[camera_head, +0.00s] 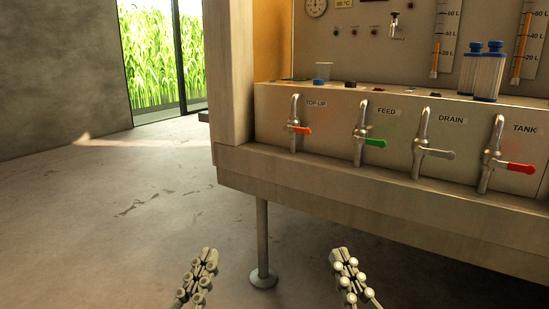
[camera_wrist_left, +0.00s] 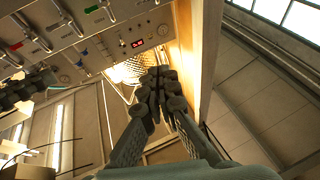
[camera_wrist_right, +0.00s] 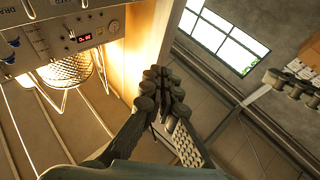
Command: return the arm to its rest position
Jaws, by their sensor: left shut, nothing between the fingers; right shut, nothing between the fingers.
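My left gripper (camera_head: 205,262) is at the bottom of the head view, left of the trailer's support leg. Its fingers are closed together and empty, and they also show in the left wrist view (camera_wrist_left: 160,78). My right gripper (camera_head: 346,262) is at the bottom of the head view, right of the leg. It is shut and empty, and its fingers show in the right wrist view (camera_wrist_right: 160,80). Both grippers are in front of and below the trailer's wooden edge (camera_head: 370,200), apart from it and touching nothing visible.
The support leg (camera_head: 262,240) stands between my grippers. Bare floor (camera_head: 110,230) lies left.

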